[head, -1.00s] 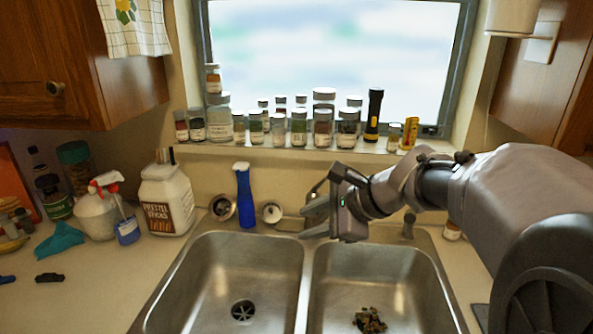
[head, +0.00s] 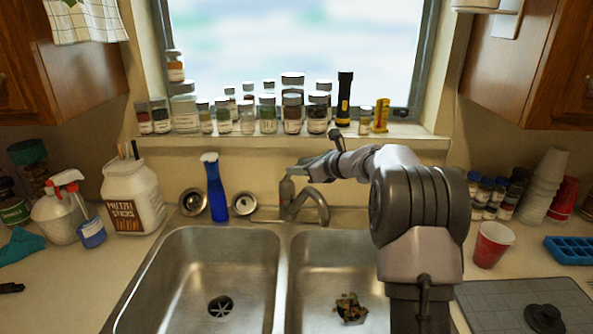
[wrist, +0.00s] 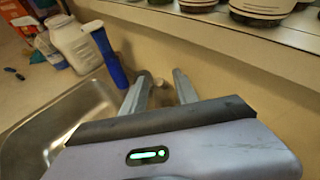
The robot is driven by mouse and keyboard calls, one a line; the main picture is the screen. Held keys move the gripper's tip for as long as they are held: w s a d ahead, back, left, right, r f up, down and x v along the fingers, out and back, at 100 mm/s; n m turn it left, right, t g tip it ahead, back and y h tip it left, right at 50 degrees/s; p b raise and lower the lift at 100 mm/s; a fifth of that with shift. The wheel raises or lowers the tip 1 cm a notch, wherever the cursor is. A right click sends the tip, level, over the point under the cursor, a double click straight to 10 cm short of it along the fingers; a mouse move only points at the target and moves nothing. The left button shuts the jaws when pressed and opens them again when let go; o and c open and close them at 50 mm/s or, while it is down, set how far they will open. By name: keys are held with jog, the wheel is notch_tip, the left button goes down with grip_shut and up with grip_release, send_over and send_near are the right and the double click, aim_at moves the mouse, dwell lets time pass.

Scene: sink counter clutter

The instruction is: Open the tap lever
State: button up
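The tap (head: 318,206) stands behind the divider of the double sink in the head view, its curved spout over the right basin. My gripper (head: 300,172) is at the upright part of the tap, close to its top. I cannot tell whether they touch. The gripper hides part of the tap, and I cannot make out the lever clearly. In the wrist view my gripper (wrist: 160,84) has its two fingers spread apart, with no object held between them. A small pale round piece shows on the counter beyond the fingertips.
Several spice jars and a black flashlight (head: 344,100) line the window sill close behind my arm. A red cup (head: 492,244) stands at right.

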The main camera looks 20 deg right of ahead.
jog(key=shift+w+a+f, duration=0.25)
jog(key=shift+w, duration=0.35)
grip_shut()
dwell(1.1)
